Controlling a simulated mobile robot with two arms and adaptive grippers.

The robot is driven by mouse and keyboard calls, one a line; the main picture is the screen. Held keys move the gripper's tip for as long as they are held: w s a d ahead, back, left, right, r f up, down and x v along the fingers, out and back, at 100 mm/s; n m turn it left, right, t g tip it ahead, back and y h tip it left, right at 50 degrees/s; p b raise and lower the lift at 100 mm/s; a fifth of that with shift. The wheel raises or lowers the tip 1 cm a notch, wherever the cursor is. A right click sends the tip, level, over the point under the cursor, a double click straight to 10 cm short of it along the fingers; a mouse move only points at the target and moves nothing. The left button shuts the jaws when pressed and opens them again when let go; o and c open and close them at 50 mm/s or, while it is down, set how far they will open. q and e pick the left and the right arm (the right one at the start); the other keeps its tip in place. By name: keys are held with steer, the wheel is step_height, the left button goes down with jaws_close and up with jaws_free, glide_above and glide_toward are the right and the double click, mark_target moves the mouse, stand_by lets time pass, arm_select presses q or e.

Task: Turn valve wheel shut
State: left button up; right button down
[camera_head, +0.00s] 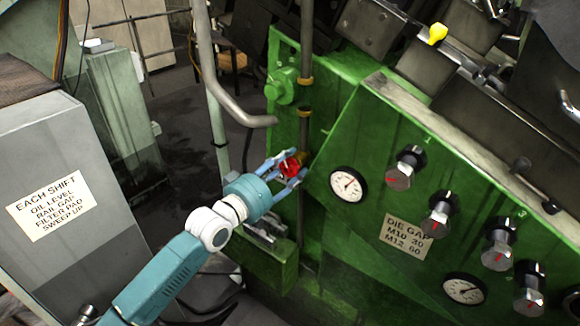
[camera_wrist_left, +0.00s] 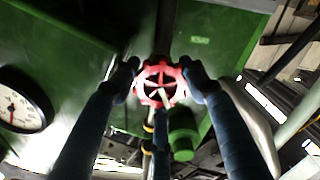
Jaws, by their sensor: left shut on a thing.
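The red valve wheel (camera_head: 290,165) sits on a brass fitting on a vertical pipe, beside the green machine panel in the head view. In the left wrist view the spoked wheel (camera_wrist_left: 160,84) faces the camera. My left gripper (camera_head: 287,168) reaches it from the lower left. The gripper is shut on the wheel. The fingers partly hide the wheel in the head view. My right gripper is not in view.
The green panel with a gauge (camera_head: 348,185) and several black knobs (camera_head: 440,212) stands close to the right of the wheel. A grey bent pipe (camera_head: 222,95) runs above the gripper. A grey cabinet (camera_head: 60,150) with a sign stands at the left.

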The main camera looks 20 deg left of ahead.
arm_select(q)
steer(key=m, duration=0.2)
steer(key=r+m, duration=0.1)
steer(key=m, duration=0.2)
steer(key=shift+w+a+r+m, duration=0.1)
steer(key=shift+a+r+m, duration=0.1)
steer(key=shift+m, duration=0.1)
steer(key=m, duration=0.5)
steer(key=shift+d+m+p, duration=0.15)
steer(key=shift+m+p, duration=0.15)
steer(key=o, duration=1.2)
steer(key=shift+d+f, duration=0.1)
steer(key=shift+c, duration=0.2)
steer(key=shift+f, duration=0.1)
steer(key=shift+f, duration=0.15)
steer(key=shift+s, duration=0.2)
